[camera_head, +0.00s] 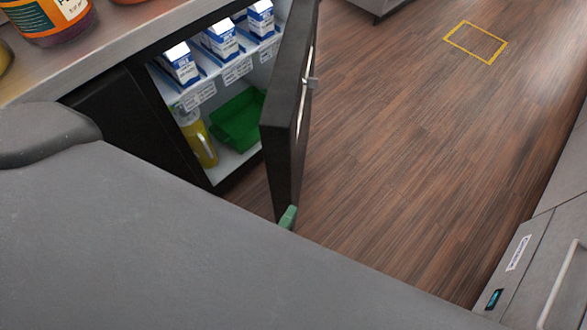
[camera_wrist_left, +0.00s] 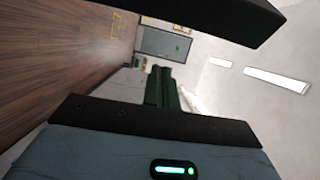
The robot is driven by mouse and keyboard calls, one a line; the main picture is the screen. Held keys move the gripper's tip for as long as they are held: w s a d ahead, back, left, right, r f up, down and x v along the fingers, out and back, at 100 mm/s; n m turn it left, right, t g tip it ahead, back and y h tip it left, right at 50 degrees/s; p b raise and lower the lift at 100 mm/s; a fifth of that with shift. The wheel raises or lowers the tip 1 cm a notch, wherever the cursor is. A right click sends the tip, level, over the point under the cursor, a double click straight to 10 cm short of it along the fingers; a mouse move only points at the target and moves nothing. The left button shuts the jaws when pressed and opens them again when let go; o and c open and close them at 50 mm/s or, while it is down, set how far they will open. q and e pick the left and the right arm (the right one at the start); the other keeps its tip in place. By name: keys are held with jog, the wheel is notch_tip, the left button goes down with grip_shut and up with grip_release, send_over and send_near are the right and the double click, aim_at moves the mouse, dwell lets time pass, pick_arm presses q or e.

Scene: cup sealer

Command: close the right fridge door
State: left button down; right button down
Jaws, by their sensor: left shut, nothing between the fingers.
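The right fridge door (camera_head: 285,125) is dark and stands open, swung out from the under-counter fridge over the floor. Its metal handle (camera_head: 311,83) is on the side facing right. The lit fridge interior (camera_head: 238,168) shows beside it. My left gripper shows as a green fingertip (camera_head: 288,217) at the door's lower end; I cannot tell whether it touches the door. Most of this gripper is hidden behind my grey arm. In the left wrist view its green fingers (camera_wrist_left: 164,88) are together and empty. My right gripper is not in view.
Inside the fridge are several blue-and-white cartons (camera_head: 221,40), a green bin (camera_head: 238,120) and a yellow bottle (camera_head: 199,140). Jars (camera_head: 52,18) stand on the counter (camera_head: 112,40) above. The wooden floor (camera_head: 410,130) right of the door is clear. A grey appliance (camera_head: 535,265) stands lower right.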

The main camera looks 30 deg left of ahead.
pick_arm(q)
jog(key=shift+w+d+r, duration=0.25)
jog(key=shift+r, duration=0.1)
jog(key=w+a+p, duration=0.3)
jog(key=w, duration=0.5)
jog(key=shift+w+a, duration=0.3)
jog(key=shift+w, duration=0.05)
